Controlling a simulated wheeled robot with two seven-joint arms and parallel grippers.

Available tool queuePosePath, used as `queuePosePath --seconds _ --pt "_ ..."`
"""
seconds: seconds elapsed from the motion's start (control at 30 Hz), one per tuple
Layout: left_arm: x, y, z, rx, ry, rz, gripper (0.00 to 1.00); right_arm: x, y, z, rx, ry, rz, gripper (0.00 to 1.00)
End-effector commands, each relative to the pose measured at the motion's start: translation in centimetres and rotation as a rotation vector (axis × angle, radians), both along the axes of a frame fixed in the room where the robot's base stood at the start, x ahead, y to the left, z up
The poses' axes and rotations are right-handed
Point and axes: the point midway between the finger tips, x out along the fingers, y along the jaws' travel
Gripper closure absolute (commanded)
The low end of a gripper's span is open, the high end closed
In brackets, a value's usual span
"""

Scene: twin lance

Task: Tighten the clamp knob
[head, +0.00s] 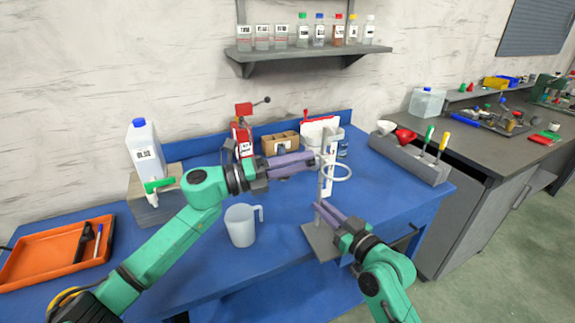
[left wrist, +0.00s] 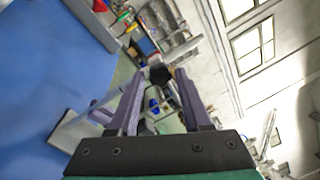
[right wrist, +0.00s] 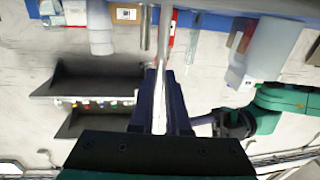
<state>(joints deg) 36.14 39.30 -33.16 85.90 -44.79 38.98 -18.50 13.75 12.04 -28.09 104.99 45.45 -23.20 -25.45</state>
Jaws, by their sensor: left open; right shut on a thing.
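The ring stand has a pale upright rod (head: 323,185), a grey base plate (head: 319,243) and a white ring (head: 337,173) to the right of the rod. The dark clamp knob (left wrist: 160,75) shows in the left wrist view between the fingertips of my left gripper (left wrist: 160,80); in the head view the fingers hide it. My left gripper (head: 318,162) is open, pointing right at the rod at ring height. Whether the fingers touch the knob I cannot tell. My right gripper (head: 318,206) is shut on the rod lower down, above the base; the rod also shows in the right wrist view (right wrist: 166,45).
A translucent jug (head: 241,226) stands left of the base, below my left arm. Behind are a cardboard box (head: 280,143) and a red device (head: 243,137). A grey tool holder (head: 411,160) stands at the right. Blue table lies clear between stand and holder.

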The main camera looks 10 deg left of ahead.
Motion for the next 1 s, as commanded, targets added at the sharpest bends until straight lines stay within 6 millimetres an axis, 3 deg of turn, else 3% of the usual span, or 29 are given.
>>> queuePosePath --seconds 0.4,0.57,0.87,0.9,0.97,1.0 --pt "-4.7 8.7 -1.0 0.002 0.005 0.002 0.51 0.0 0.0 -0.1 -0.001 0.002 0.0 1.0" --pt "-5.5 10.0 -1.0 0.002 0.0 0.0 0.51 0.0 0.0 -0.1 -0.001 0.002 0.0 1.0" --pt "-5.5 10.1 -1.0 0.001 -0.001 -0.001 0.51 0.0 0.0 -0.1 0.0 0.001 0.0 1.0" --pt "-5.5 10.1 -1.0 0.001 -0.001 -0.001 0.51 0.0 0.0 -0.1 0.0 0.001 0.0 0.78" --pt "-5.5 10.1 -1.0 0.0 -0.001 0.0 0.51 0.0 0.0 -0.1 0.0 0.001 0.0 0.55" --pt "-5.5 10.1 -1.0 0.0 -0.001 0.0 0.51 0.0 0.0 -0.1 0.0 0.001 0.0 0.51"
